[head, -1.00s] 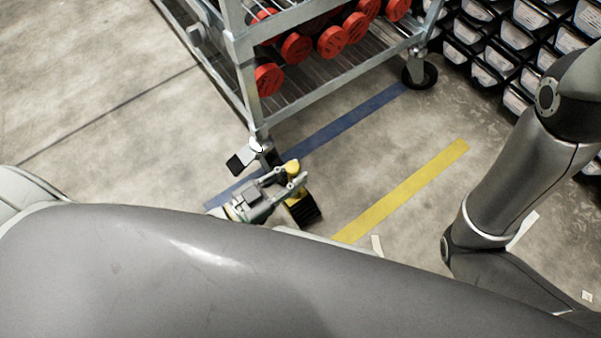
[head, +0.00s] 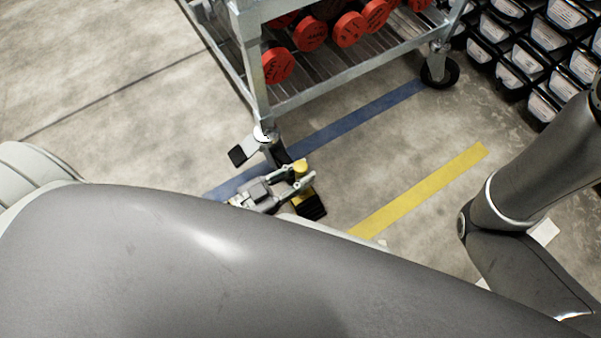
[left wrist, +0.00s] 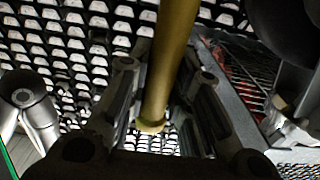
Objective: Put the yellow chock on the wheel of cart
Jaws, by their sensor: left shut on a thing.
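The yellow chock (head: 311,206) has a black ribbed foot and a yellow handle. In the left wrist view its yellow handle (left wrist: 170,60) runs between the fingers. My left gripper (head: 301,178) is shut on this handle, and the chock hangs beside the cart's near corner. The grey metal cart (head: 256,68) stands at the top. Its near caster wheel (head: 279,154) is dark and partly hidden, just up and left of the gripper. The chock looks apart from the wheel. My right gripper is out of the picture; only right arm links show.
A grey bracket with a black end (head: 238,155) sticks out left of the near caster. The cart's far wheel (head: 439,72) is at upper right. Red-ended cylinders (head: 310,34) lie on the cart. Black bins (head: 521,61) stand at right. Blue (head: 345,124) and yellow (head: 425,187) floor stripes show.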

